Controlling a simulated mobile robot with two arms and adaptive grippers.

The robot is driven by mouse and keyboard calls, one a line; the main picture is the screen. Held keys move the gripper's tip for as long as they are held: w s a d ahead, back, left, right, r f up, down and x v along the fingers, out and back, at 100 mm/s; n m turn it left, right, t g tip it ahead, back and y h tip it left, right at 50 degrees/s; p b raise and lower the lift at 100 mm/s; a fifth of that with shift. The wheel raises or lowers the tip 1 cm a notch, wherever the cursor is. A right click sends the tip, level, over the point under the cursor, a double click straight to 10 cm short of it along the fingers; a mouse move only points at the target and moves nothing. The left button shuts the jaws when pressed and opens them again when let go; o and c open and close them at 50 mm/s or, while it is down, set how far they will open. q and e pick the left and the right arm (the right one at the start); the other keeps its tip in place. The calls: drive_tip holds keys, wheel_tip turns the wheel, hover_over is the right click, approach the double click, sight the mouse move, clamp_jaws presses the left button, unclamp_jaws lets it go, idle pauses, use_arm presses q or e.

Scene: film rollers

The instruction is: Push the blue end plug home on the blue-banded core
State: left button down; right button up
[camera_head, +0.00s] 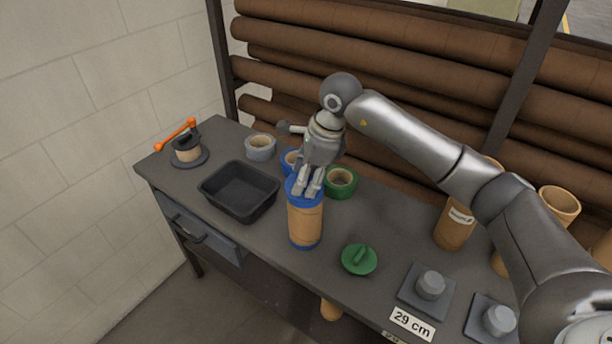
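The blue-banded core (305,222) is a tan cardboard tube standing upright near the front of the grey bench, with blue at its top and bottom. The blue end plug (291,187) is at its top. Whether it is fully seated cannot be told. My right gripper (309,184) reaches down over the plug from behind, fingertips at the plug's top and close together. The fingers hide the middle of the plug, so whether they grip a handle or only press cannot be told. My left gripper is out of view.
A black tray (240,190) stands left of the core. Behind are green (341,182), blue (287,161) and grey (261,147) rolls. A green plug (359,259) lies to the right, with grey pegged plates (428,290) beyond. A tape-holder-like stand with an orange handle (176,134) is far left.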

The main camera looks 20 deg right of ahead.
drive_tip(key=o, duration=1.1)
drive_tip(key=shift+s+f, duration=0.3)
drive_tip(key=shift+f, duration=0.6)
drive_tip(key=o, duration=0.4)
drive_tip(key=shift+w+d+f+g, duration=0.1)
drive_tip(key=shift+w+f+g, duration=0.05)
drive_tip(key=shift+w+g, duration=0.15)
drive_tip(key=shift+o, duration=0.2)
drive_tip(key=shift+w, duration=0.1)
drive_tip(key=shift+o, duration=0.2)
drive_tip(key=shift+r, duration=0.2)
drive_tip(key=o, duration=0.5)
drive_tip(key=shift+o, duration=0.2)
drive_tip(key=shift+r, duration=0.2)
drive_tip(key=shift+r+p, duration=1.75)
drive_tip(key=shift+r, duration=1.7)
